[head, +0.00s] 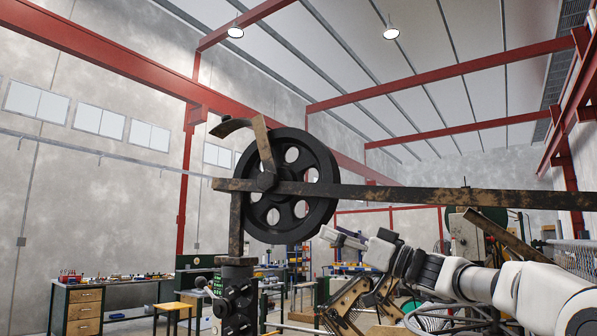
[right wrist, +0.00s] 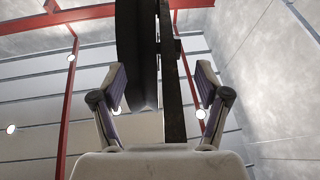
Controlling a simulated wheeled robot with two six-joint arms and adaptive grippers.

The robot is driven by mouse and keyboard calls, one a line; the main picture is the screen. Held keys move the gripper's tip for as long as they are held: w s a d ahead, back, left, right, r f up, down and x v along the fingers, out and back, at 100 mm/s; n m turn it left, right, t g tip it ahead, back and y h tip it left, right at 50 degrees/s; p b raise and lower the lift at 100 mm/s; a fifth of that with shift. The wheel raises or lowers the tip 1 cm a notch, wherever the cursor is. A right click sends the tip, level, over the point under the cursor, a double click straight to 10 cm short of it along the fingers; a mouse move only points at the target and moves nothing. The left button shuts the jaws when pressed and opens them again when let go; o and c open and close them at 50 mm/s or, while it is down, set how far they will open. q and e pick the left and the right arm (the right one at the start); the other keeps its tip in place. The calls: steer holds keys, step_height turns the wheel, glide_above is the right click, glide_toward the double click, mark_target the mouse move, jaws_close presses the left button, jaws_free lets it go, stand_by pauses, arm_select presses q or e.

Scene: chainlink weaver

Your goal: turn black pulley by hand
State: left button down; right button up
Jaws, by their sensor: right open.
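The black pulley (head: 284,174) is a large dark wheel with several round holes, mounted upright on a rusty bar frame (head: 420,196) in the head view. In the right wrist view the pulley (right wrist: 136,55) shows edge-on, beside a dark bar, and seems to lie between the fingers' lines. My right gripper (head: 335,235) is just below and right of the pulley's lower right rim; it looks apart from it. Its two fingers (right wrist: 161,72) are spread wide with nothing held between them. My left gripper is not in view.
The long bar runs right from the pulley, above my right arm. A dark post (head: 237,295) stands below left of the pulley. A workbench with drawers (head: 84,311) is at the far left. The air left of the pulley is free.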

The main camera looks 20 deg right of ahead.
mark_target(326, 220)
steer(key=shift+s+d+r+p, duration=0.1)
steer(key=shift+d+r+p, duration=0.2)
steer(key=shift+r, duration=0.35)
steer(key=shift+d+r+p, duration=0.25)
steer(key=shift+r, duration=0.35)
steer(key=w, duration=0.1)
steer(key=w+p, duration=0.1)
steer(key=w+d, duration=0.1)
steer(key=shift+w+d+f+m+p, duration=0.1)
steer(key=shift+w+f+m+p, duration=0.05)
steer(key=shift+f+m+p, duration=0.2)
steer(key=w+a+r+p, duration=0.1)
steer(key=a+r+p, duration=0.1)
steer(key=a, duration=0.1)
steer(key=w+a+r+p, duration=0.1)
steer(key=a+p, duration=0.1)
steer(key=shift+w+a+r, duration=0.1)
steer(key=shift+w, duration=0.5)
steer(key=shift+w+d+f, duration=0.25)
steer(key=shift+f, duration=0.1)
steer(key=shift+s+a+r, duration=0.1)
steer(key=shift+s+a, duration=0.05)
jaws_close()
steer(key=shift+s+d+r+g+h+p, duration=0.3)
steer(key=shift+r+h+p, duration=0.15)
steer(key=shift+r+h, duration=0.15)
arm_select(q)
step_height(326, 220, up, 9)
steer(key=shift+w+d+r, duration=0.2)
